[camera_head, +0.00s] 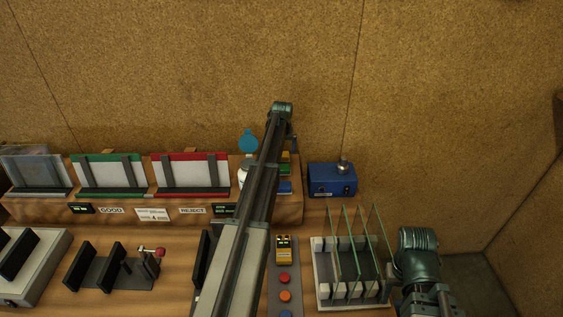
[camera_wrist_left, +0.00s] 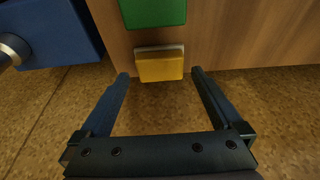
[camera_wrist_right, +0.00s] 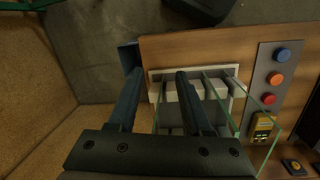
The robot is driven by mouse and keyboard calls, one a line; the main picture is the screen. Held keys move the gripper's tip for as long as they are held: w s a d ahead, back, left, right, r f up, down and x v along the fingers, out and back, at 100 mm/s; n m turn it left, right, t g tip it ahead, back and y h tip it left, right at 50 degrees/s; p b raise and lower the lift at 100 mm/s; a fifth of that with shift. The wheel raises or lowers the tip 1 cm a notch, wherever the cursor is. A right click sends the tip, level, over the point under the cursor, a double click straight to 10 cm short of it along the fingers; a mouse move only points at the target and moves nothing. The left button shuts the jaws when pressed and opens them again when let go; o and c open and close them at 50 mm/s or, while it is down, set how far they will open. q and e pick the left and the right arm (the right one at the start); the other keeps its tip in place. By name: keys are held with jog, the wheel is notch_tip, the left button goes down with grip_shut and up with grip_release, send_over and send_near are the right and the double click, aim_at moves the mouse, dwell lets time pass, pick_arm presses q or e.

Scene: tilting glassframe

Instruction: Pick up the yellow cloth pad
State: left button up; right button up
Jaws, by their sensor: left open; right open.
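The yellow cloth pad (camera_wrist_left: 160,66) sits at the edge of the wooden shelf in the left wrist view, next to a green pad (camera_wrist_left: 153,10). My left gripper (camera_wrist_left: 161,72) is open, with its fingertips on either side of the yellow pad and nothing held. In the head view my left arm reaches to the back shelf and mostly hides its gripper; the yellow pad (camera_head: 285,156) shows as a small patch beside it. My right gripper (camera_wrist_right: 157,84) is open and empty above the glass rack in the right wrist view.
A blue box with a metal knob (camera_head: 332,180) stands right of the pads. The rack (camera_head: 322,288) of upright glass panes (camera_head: 350,250) is near my right arm. A button strip (camera_head: 284,268) and sloped panels (camera_head: 190,174) lie left of it.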

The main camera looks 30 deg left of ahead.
pick_arm(q)
jog(key=b+x, duration=0.1)
jog(key=x, duration=0.1)
jog(key=shift+w+f+b, duration=0.1)
jog(key=shift+f+b, duration=0.2)
jog(key=shift+f, duration=0.05)
jog(key=shift+r, duration=0.1)
pick_arm(e)
notch_tip(320, 180, down, 2)
jog(key=shift+f, duration=0.25)
pick_arm(q)
jog(key=c, duration=1.2)
jog(key=shift+r, duration=0.1)
pick_arm(e)
jog(key=shift+r, duration=0.15)
pick_arm(q)
notch_tip(320, 180, up, 10)
jog(key=p, duration=1)
pick_arm(e)
notch_tip(320, 180, up, 10)
